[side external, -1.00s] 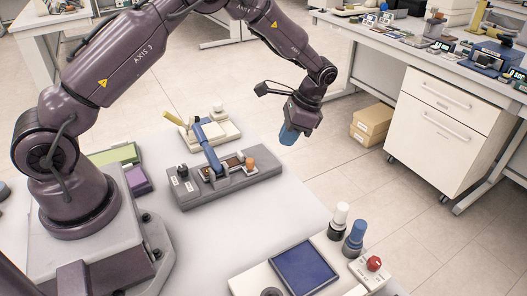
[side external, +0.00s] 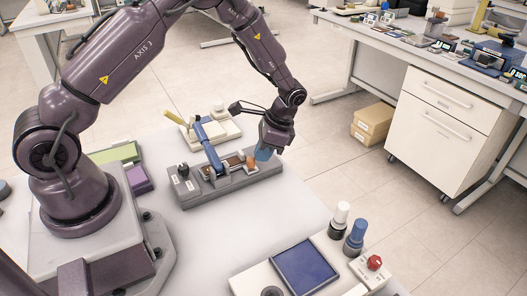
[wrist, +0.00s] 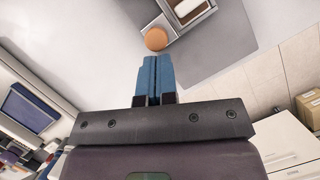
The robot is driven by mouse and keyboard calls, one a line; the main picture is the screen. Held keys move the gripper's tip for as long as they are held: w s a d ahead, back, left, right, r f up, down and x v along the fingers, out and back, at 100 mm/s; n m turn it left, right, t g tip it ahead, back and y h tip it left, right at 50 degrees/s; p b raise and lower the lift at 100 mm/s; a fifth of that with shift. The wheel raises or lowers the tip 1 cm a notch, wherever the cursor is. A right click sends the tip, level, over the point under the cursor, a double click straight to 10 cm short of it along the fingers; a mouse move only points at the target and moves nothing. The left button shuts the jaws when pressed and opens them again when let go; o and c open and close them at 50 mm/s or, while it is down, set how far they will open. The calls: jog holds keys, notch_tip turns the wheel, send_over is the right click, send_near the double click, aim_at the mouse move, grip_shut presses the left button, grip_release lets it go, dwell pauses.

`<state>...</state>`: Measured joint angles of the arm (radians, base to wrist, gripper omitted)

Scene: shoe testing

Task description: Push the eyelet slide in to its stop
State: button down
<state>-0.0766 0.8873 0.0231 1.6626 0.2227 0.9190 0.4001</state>
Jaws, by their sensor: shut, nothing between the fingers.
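The grey fixture (side external: 195,199) lies on the white table. An orange-brown round knob (side external: 250,160) stands toward the fixture's right end. In the wrist view the knob (wrist: 156,39) sits just beyond my fingertips, beside the grey fixture edge. My gripper (side external: 264,153) has blue fingers and is shut and empty, close to the right of the knob. The blue fingers also show in the wrist view (wrist: 154,62). Whether they touch the knob I cannot tell.
A cream block (side external: 222,128) with a yellow handle stands behind the fixture. Green and purple boxes (side external: 138,178) lie to the left. A panel with a blue pad (side external: 305,266) and bottles (side external: 355,238) is at the front right. The table between is clear.

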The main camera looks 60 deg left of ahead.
jog(key=shift+s, duration=1.2)
jog(key=w, duration=0.1)
jog(key=w+d, duration=0.1)
jog(key=w, duration=0.1)
jog(key=shift+w+d, duration=0.25)
jog(key=shift+d, duration=0.15)
jog(key=w+f+v, duration=0.1)
jog(key=w+v, duration=0.1)
jog(key=v, duration=0.9)
jog(key=x, duration=1)
jog(key=shift+s+r, duration=0.15)
jog(key=shift+s, duration=0.05)
jog(key=s, duration=0.1)
jog(key=s+a, duration=0.1)
jog(key=shift+s+a, duration=0.2)
jog(key=shift+s, duration=0.15)
jog(key=shift+s+a, duration=0.25)
jog(key=shift+s, duration=0.2)
